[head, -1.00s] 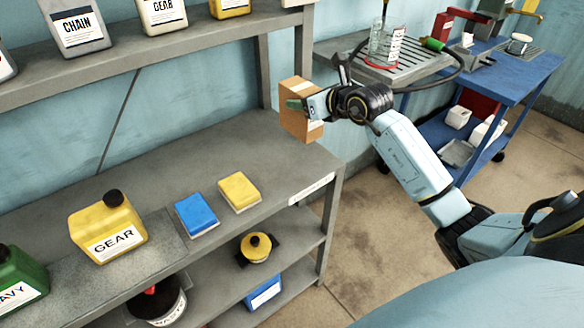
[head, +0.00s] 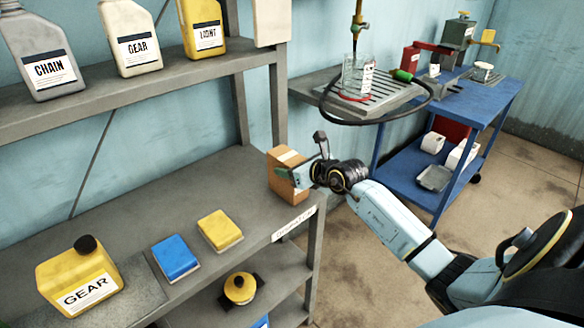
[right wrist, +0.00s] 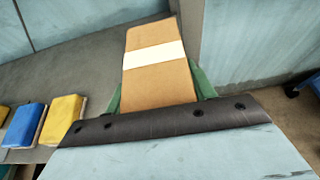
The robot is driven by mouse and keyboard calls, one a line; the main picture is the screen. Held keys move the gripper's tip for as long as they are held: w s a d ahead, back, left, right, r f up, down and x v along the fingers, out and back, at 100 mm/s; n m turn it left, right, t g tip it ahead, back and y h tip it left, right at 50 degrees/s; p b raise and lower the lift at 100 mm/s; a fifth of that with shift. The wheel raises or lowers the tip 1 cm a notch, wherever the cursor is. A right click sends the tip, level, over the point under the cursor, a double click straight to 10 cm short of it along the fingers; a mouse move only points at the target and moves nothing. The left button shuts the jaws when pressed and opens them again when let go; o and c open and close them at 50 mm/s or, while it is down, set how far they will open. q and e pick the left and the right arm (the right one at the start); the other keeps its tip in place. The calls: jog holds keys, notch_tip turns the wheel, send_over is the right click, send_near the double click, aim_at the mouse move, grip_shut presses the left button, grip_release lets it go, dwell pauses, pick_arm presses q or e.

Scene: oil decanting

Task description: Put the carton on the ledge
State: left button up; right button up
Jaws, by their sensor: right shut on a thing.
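The brown carton (head: 287,177) with a pale tape band is at the right end of the grey shelf's middle board in the head view. My right gripper (head: 296,176) is shut on it, with green fingers at its sides. The carton (right wrist: 158,72) stands out beyond the gripper (right wrist: 160,100) in the right wrist view. Its base looks at or very near the board, but I cannot tell whether it touches. The ledge seems to be this board (head: 190,198), with a white label (head: 294,222) on its front edge. My left gripper is not in view.
A yellow GEAR jug (head: 80,283), a blue sponge (head: 175,258) and a yellow sponge (head: 220,231) sit left of the carton. A shelf post (head: 278,105) rises behind it. A blue cart (head: 470,100) with a glass beaker (head: 357,75) stands to the right.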

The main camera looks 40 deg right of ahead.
jog(key=o, duration=0.7)
jog(key=shift+f, duration=0.15)
jog(key=o, duration=0.5)
jog(key=p+v, duration=0.1)
jog(key=v, duration=1.1)
jog(key=shift+a+r, duration=0.1)
jog(key=shift+r, duration=0.15)
